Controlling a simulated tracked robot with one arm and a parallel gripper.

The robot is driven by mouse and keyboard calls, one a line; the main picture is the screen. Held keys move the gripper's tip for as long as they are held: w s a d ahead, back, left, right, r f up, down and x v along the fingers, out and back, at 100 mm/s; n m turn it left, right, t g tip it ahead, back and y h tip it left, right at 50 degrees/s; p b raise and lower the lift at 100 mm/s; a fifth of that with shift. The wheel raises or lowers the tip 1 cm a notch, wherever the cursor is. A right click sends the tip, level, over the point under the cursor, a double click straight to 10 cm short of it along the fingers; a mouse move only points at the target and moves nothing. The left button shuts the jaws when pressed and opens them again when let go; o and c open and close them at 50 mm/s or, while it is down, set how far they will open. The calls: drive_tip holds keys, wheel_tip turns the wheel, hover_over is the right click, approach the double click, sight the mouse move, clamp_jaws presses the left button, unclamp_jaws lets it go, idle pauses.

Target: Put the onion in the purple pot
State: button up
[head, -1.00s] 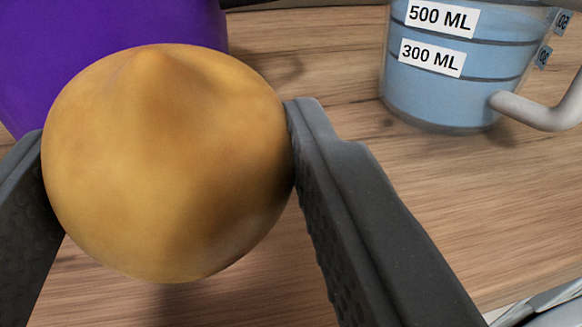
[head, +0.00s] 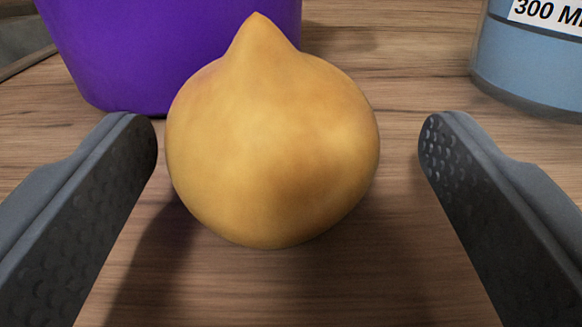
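The onion (head: 272,150) is yellow-brown and round with a pointed top, and it sits in the middle of the head view. My gripper (head: 288,140) is open, with one dark finger on each side of the onion. A gap shows between the onion and each finger, wider on the right. The purple pot (head: 130,50) stands behind the onion to the left. Its top is cut off by the picture edge, and the onion hides part of its lower right side.
A blue measuring jug (head: 530,65) with a 300 ML label stands at the back right, partly out of view. The wooden surface (head: 400,70) is clear between the pot and the jug. A grey object (head: 22,35) shows at the far left edge.

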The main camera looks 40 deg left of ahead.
drive_tip(key=shift+r, duration=0.1)
drive_tip(key=p+v, duration=0.1)
drive_tip(key=v, duration=1.1)
